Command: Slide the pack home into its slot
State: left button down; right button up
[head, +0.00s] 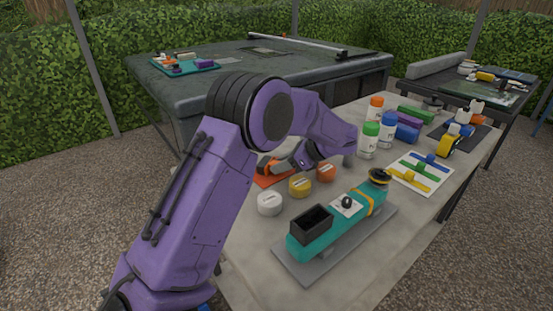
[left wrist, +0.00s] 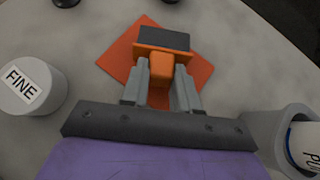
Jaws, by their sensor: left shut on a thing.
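The pack (left wrist: 165,38) has a dark block and an orange body. It stands on or just above an orange mat (left wrist: 120,52); I cannot tell which. My left gripper (left wrist: 160,82) is shut on its orange part, one grey finger on each side. In the head view my left gripper (head: 278,164) is at the mat (head: 272,179), mostly hiding the pack. A teal tool (head: 338,230) lies on a grey board (head: 345,258), with a black open-topped socket (head: 311,223) at its near end, apart from the gripper. My right gripper is not in view.
White (head: 269,203), yellow (head: 300,186) and orange (head: 326,172) round tubs stand between mat and tool. Bottles (head: 368,140) stand behind. A white board (head: 421,172) with coloured pieces lies right. Bare table lies left of the grey board.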

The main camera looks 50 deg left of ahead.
pick_arm(q)
jog(key=shift+r, duration=0.4)
dwell(0.3)
jog(key=shift+r+p, duration=1.35)
jog(key=shift+r, duration=1.15)
